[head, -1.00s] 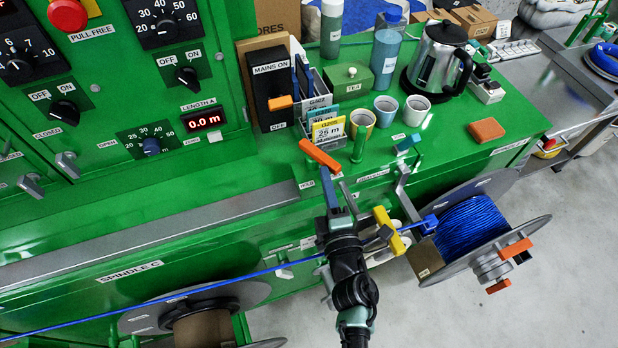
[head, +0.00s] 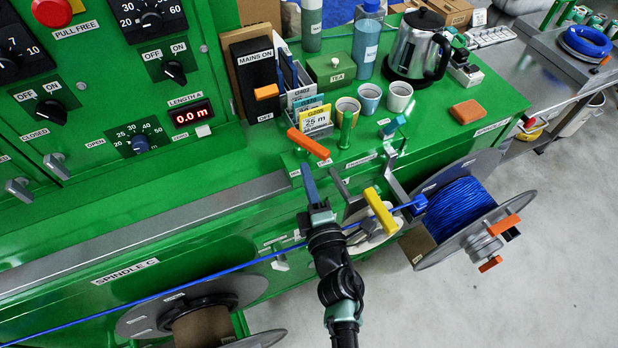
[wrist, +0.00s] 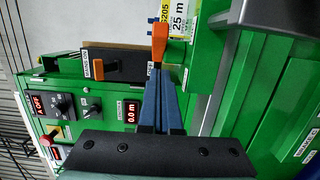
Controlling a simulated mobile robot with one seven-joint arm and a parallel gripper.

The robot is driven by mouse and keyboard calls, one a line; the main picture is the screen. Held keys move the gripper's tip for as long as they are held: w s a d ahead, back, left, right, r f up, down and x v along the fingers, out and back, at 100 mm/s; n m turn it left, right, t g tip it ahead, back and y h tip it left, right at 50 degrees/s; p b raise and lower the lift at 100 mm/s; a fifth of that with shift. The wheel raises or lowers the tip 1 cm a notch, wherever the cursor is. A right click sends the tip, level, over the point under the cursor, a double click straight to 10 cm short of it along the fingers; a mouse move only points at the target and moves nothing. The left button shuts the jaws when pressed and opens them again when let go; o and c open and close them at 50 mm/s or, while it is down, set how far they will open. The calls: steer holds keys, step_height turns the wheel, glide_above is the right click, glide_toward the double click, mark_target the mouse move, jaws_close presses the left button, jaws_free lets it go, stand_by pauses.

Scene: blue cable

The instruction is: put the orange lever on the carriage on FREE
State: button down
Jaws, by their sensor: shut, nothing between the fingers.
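The orange lever (head: 308,143) stands on the carriage on the green bench, slanting from upper left down to lower right. A small white label (head: 295,173) is at its left, too small to read surely now; FREE cannot be read. My gripper (head: 306,168) has its blue fingers together, empty, just below the lever in the head view. In the wrist view the lever (wrist: 160,42) shows end-on beyond my fingertips (wrist: 160,82), which overlap its lower end. I cannot tell whether they touch.
A green post (head: 346,130) and a yellow lever (head: 379,211) stand to the right. The blue cable (head: 210,272) runs to the blue reel (head: 465,208). Cups (head: 348,110), a card holder (head: 318,119) and the MAINS ON switch box (head: 255,78) stand behind.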

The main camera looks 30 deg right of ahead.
steer(key=d+v, duration=0.2)
steer(key=v, duration=0.8)
steer(key=w+a+r+m+t+h, duration=0.1)
steer(key=w+r+m+t+h, duration=0.2)
steer(key=r, duration=1)
steer(key=w+a+r+m+t, duration=0.1)
steer(key=w+a+r+m, duration=0.3)
steer(key=r, duration=0.8)
steer(key=w+d+r+m+t+h, duration=0.15)
steer(key=r+m, duration=0.45)
steer(key=r, duration=0.7)
steer(key=s+a+r+m+t+y, duration=0.1)
steer(key=s+a+r+t+y, duration=0.1)
steer(key=s+a+r+y, duration=0.2)
steer(key=s+a+r+m+t+y, duration=0.1)
steer(key=s+a+r+y, duration=0.3)
steer(key=a+r, duration=0.6)
step_height(320, 180, up, 7)
steer(key=shift+s+f+m+t+b, duration=0.15)
steer(key=shift+s+m+t+b, duration=0.2)
steer(key=shift+t, duration=0.3)
steer(key=shift+a+f, duration=0.1)
steer(key=shift+a, duration=0.05)
